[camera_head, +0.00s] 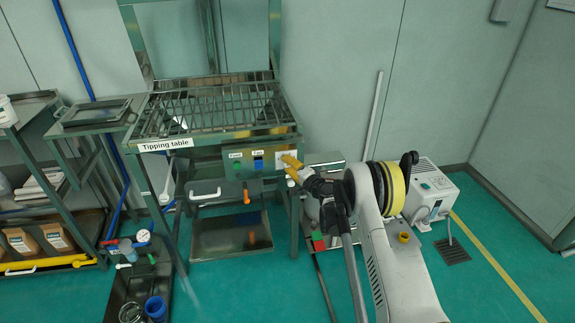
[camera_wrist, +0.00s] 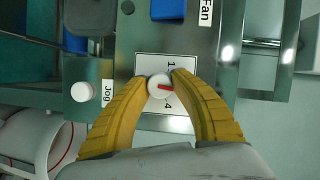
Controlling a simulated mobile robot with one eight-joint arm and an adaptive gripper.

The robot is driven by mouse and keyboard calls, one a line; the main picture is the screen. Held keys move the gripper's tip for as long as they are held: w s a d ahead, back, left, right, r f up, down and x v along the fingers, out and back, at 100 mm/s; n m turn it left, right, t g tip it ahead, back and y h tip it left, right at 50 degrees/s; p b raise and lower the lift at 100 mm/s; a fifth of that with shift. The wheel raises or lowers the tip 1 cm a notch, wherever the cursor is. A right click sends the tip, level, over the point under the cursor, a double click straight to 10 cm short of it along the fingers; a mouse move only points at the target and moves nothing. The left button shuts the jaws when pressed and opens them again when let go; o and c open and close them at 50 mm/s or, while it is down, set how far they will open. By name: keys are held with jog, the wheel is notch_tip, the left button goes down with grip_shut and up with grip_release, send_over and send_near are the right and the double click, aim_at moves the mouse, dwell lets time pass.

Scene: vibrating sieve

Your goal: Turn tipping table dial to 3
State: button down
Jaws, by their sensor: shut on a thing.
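The tipping table (camera_head: 165,145) stands left of centre in the head view, with a control panel (camera_head: 258,160) on its front. The dial (camera_wrist: 160,86) is a round white knob with a red pointer on a white plate (camera_wrist: 150,66). The pointer aims right in the wrist view, between the printed 1 and 4. I cannot read other numbers. My gripper (camera_wrist: 162,76) has yellow fingers closed around the dial from both sides. In the head view the gripper (camera_head: 291,163) covers the panel's right end and hides the dial.
A blue button (camera_wrist: 168,9) labelled Fan sits beside the dial plate. A white button (camera_wrist: 82,92) labelled Jog is left of it in the wrist view. A green button (camera_head: 237,168) is further along the panel.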

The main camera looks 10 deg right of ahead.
jog(key=shift+m+t, duration=0.4)
jog(key=shift+m, duration=0.7)
jog(key=shift+y, duration=0.3)
jog(key=c, duration=1)
grip_release()
jog(key=shift+a, duration=0.1)
jog(key=shift+c, duration=0.2)
jog(key=shift+s, duration=0.1)
jog(key=v, duration=1.2)
